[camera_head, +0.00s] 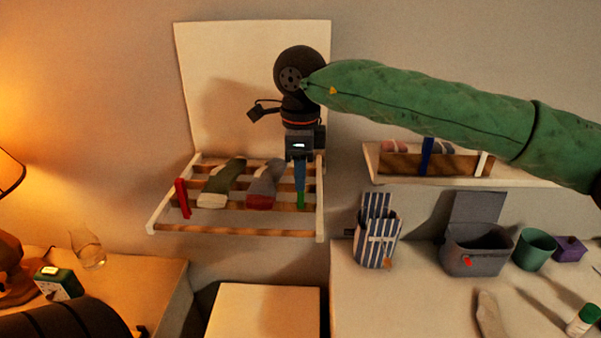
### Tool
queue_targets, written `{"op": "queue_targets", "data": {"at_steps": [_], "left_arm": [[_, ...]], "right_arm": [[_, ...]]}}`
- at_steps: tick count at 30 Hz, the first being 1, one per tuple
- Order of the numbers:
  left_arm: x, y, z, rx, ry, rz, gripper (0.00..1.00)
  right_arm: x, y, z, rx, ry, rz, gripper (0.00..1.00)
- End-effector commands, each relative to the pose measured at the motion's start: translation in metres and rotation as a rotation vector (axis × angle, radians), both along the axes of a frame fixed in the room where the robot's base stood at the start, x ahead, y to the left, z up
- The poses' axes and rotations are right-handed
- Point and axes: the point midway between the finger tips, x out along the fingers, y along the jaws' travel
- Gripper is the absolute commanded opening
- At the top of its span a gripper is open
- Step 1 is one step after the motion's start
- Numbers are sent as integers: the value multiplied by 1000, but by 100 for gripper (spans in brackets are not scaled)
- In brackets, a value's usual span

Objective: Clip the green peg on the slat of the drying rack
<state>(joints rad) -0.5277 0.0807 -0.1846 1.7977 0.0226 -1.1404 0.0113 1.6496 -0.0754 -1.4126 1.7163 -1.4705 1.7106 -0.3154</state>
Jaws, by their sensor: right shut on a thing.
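The drying rack (235,231) juts from the wall in the head view, with a white frame and brown wooden slats. My right gripper (300,185) points down over the right part of the rack and is shut on the green peg (301,200). The green peg is upright at a slat near the rack's right side. I cannot tell whether its jaws are around the slat or only in front of it. My left gripper is not in view.
A red peg (182,198), a green sock (222,184) and a grey sock (264,186) are on the rack. A second rack (375,167) holds pegs at right. A striped bag (376,236), grey bin (474,254) and green cup (534,249) stand below.

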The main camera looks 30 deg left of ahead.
Motion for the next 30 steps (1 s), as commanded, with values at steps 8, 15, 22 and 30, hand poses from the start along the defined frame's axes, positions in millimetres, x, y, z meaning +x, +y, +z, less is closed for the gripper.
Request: {"op": "queue_targets", "data": {"at_steps": [8, 15, 22, 30], "left_arm": [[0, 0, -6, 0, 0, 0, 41], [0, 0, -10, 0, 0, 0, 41], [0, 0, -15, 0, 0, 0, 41], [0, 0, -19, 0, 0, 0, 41]], "right_arm": [[0, 0, -7, 0, 0, 0, 0], [0, 0, -11, 0, 0, 0, 0], [0, 0, -16, 0, 0, 0, 0], [0, 0, -21, 0, 0, 0, 0]]}}
